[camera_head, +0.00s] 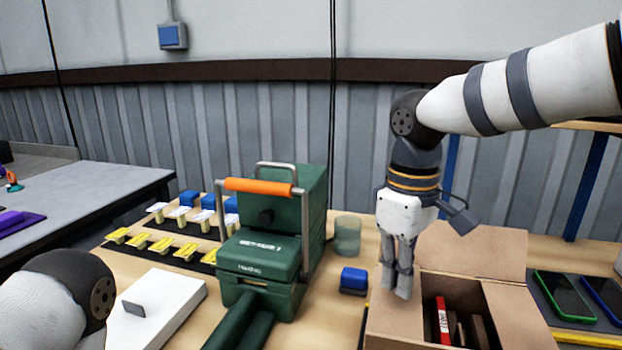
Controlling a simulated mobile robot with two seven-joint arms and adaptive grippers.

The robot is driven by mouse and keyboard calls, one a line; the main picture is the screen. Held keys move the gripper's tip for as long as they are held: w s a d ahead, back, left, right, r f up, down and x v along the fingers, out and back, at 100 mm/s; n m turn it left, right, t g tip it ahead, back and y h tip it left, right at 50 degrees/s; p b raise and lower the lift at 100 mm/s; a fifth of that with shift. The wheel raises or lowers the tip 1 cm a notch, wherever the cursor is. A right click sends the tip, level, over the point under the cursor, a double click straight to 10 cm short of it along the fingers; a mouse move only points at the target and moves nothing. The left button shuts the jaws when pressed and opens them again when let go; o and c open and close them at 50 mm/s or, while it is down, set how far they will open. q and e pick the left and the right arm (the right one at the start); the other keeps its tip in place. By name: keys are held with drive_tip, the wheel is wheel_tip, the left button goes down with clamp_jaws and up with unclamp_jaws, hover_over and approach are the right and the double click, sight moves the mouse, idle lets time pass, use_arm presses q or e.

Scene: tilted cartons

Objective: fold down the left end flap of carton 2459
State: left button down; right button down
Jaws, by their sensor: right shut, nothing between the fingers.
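An open brown carton (478,281) stands at the lower right of the head view, cut off by the bottom edge. I see no number on it. Its back flap (475,250) stands up and its right flap (518,312) leans outward. A brown panel (395,325) lies at its left end, below my right gripper; I cannot tell how far it is folded. My right gripper (397,288) points down over this left end, shut and empty. Whether its fingertips touch the cardboard is unclear. Part of my left arm shows at the lower left, but its gripper is out of view.
Inside the carton are a red item (442,320) and dark items. A green machine (268,255) with an orange handle stands left of it. A blue block (354,280) and a glass (347,235) stand between them. Phones (565,295) lie on the right. A white box (160,308) lies lower left.

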drive_tip(key=shift+f, duration=1.15)
drive_tip(key=shift+r, duration=3.55)
